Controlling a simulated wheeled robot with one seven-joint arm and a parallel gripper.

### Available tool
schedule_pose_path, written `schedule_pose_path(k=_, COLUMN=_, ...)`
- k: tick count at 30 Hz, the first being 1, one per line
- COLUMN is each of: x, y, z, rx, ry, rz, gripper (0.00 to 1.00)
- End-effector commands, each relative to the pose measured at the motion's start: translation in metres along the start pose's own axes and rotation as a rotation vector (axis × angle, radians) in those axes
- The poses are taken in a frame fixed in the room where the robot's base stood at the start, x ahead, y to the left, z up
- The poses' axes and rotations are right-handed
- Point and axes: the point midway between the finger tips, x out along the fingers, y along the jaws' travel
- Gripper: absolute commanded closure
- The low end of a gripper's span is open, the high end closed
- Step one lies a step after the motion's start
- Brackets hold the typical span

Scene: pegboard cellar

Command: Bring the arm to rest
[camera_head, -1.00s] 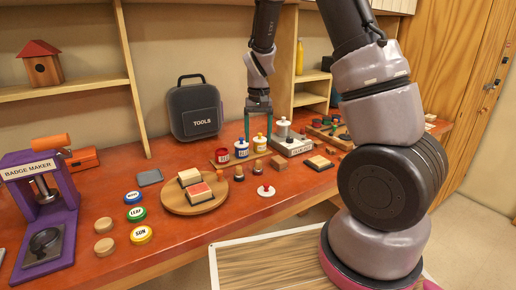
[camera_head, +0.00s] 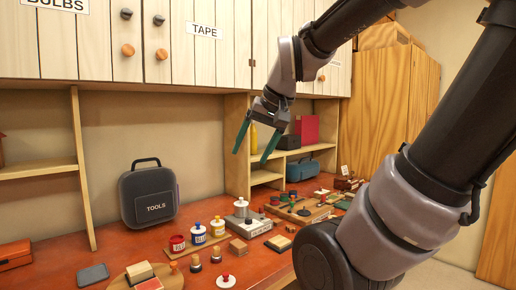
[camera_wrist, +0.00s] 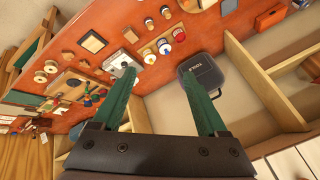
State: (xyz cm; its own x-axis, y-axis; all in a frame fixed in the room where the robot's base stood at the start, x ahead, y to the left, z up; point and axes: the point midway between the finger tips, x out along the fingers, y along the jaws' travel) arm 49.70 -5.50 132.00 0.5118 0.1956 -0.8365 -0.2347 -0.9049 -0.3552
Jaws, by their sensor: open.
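My gripper (camera_head: 253,141) is raised in the air above the workbench (camera_head: 256,262), in front of the shelf and below the wall cabinets. Its two green fingers are spread apart with nothing between them. In the wrist view my gripper (camera_wrist: 160,100) also shows open and empty, with the bench beyond the fingertips. The fingers touch nothing that I can see. My arm reaches in from the right side of the head view.
A dark tool case (camera_head: 150,194) stands at the back of the bench. Paint jars (camera_head: 198,235), stamps and wooden blocks (camera_head: 238,248) lie below the gripper. Wall cabinets (camera_head: 200,45) hang close above and behind it. A wooden shelf (camera_head: 240,150) stands behind.

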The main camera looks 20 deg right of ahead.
Motion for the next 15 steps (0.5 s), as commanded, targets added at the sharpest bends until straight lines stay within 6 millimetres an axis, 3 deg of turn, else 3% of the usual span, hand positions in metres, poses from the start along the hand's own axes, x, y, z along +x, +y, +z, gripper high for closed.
schedule_pose_path(k=4, x=-0.018, y=0.005, z=0.015, rx=0.004, ry=0.061, rz=-0.002, gripper=0.24)
schedule_pose_path(k=15, x=-0.022, y=0.006, z=0.019, rx=0.005, ry=0.075, rz=-0.001, gripper=0.24)
